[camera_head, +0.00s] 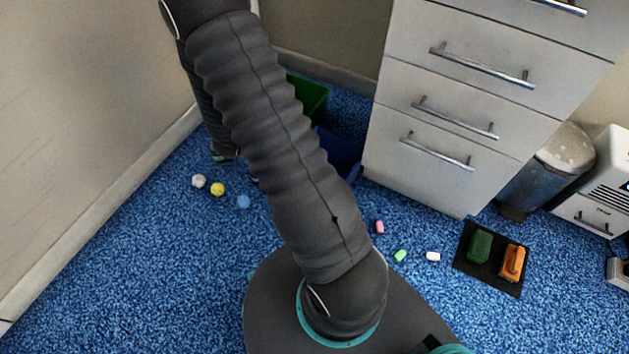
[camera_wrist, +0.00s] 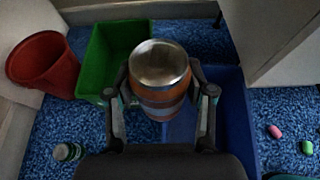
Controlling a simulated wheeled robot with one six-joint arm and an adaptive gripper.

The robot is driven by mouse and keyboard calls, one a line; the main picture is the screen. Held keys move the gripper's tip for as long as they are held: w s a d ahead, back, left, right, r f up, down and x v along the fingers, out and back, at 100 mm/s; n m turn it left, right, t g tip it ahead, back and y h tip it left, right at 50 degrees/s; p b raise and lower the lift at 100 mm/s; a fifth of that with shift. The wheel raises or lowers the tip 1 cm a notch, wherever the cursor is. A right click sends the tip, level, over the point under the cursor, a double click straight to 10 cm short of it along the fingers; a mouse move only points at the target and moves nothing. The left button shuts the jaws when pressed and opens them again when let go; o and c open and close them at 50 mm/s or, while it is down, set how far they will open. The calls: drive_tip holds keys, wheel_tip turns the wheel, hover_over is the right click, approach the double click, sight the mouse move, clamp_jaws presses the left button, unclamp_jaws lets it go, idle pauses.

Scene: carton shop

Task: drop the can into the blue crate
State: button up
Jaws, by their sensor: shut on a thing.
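The can (camera_wrist: 160,62) has a silver end and an orange-brown body, and it shows in the wrist view. My gripper (camera_wrist: 161,84) is shut on it, with one finger on each side. The blue crate (camera_wrist: 236,122) lies below and to the right of the can in the wrist view. The can and gripper cover part of the crate's left side. In the head view only a piece of the blue crate (camera_head: 340,152) shows beside my arm. My gripper and the can are hidden there.
A green crate (camera_wrist: 92,62) adjoins the blue crate, and a red bin (camera_wrist: 42,66) stands left of it. A small can (camera_wrist: 67,152) is on the carpet. A drawer cabinet (camera_head: 470,90) stands right of the crates. Small balls (camera_head: 217,189) and coloured blocks (camera_head: 400,256) lie on the floor.

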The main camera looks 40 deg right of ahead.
drive_tip(key=s+d+f+m+g, duration=0.6)
drive_tip(key=s+d+f+g, duration=0.1)
drive_tip(key=s, duration=0.4)
wheel_tip(320, 180, down, 6)
drive_tip(key=b, duration=0.3)
drive_tip(key=shift+w+d+h+b, duration=0.15)
drive_tip(key=shift+w+h+b, duration=0.1)
drive_tip(key=shift+h+b, duration=0.1)
drive_tip(key=shift+f, duration=0.1)
drive_tip(key=o, duration=0.9)
drive_tip(key=v, duration=1.2)
drive_tip(key=shift+w, duration=0.15)
